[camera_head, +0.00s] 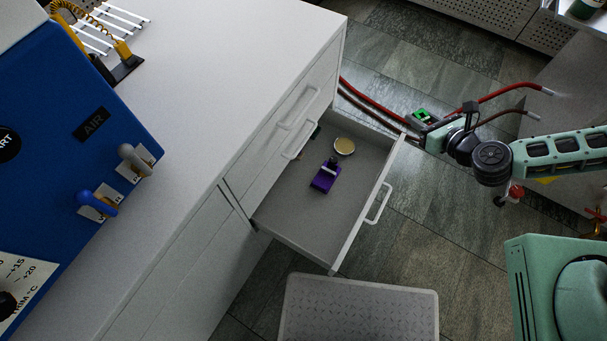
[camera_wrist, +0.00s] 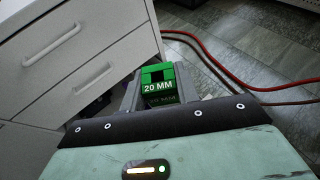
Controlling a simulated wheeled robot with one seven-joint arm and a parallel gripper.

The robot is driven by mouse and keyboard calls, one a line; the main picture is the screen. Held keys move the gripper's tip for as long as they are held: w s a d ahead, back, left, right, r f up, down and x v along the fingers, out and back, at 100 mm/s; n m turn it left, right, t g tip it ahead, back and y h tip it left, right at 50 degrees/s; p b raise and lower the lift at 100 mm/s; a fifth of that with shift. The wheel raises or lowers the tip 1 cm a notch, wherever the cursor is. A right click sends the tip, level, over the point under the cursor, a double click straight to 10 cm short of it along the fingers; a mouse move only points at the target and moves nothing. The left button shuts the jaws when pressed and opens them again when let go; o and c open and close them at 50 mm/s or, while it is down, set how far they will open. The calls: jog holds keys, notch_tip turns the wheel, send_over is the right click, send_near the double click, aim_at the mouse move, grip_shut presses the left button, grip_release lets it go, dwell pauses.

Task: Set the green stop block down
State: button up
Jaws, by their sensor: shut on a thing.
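The green stop block (camera_wrist: 160,82), marked 20 MM, sits between the fingers of my gripper (camera_wrist: 158,92) in the wrist view. My gripper is shut on it. In the head view my gripper (camera_head: 418,121) holds the green stop block (camera_head: 424,114) beside the far right corner of the open drawer (camera_head: 290,218), apparently above the floor or the drawer's edge. Its exact height cannot be told. The drawer holds a purple block (camera_head: 324,178) with a black part at its top and a round yellowish disc (camera_head: 344,146).
A white counter (camera_head: 230,60) with a blue machine (camera_head: 60,150) stands at the left. Closed drawers with handles (camera_wrist: 52,45) are beside my gripper. Red hoses (camera_head: 375,102) run behind it. A grey step (camera_head: 358,310) stands below the drawer. The drawer's near part is clear.

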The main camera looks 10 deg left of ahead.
jog(key=s+a+f+n+g+y+b, duration=0.2)
jog(key=a+f+n+b, duration=0.15)
jog(key=f, duration=0.25)
jog(key=s+a+f+n+g+y+b, duration=0.2)
jog(key=s+a+f+g+b, duration=0.1)
jog(key=f+b, duration=0.25)
jog(key=n+g+h+b, duration=0.2)
jog(key=n+g+b, duration=1.35)
jog(key=b, duration=1.35)
send_over(297, 231)
notch_tip(297, 231, down, 17)
jog(key=m, duration=0.1)
notch_tip(297, 231, down, 10)
jog(key=b, duration=0.4)
jog(key=shift+r+b, duration=0.25)
jog(key=shift+b, duration=0.15)
jog(key=o, duration=1)
jog(key=shift+r, duration=0.1)
jog(key=p+v, duration=0.5)
jog(key=v, duration=0.5)
jog(key=shift+w+r, duration=0.2)
jog(key=shift+r, duration=0.05)
jog(key=shift+p+v, duration=0.45)
jog(key=shift+v, duration=0.3)
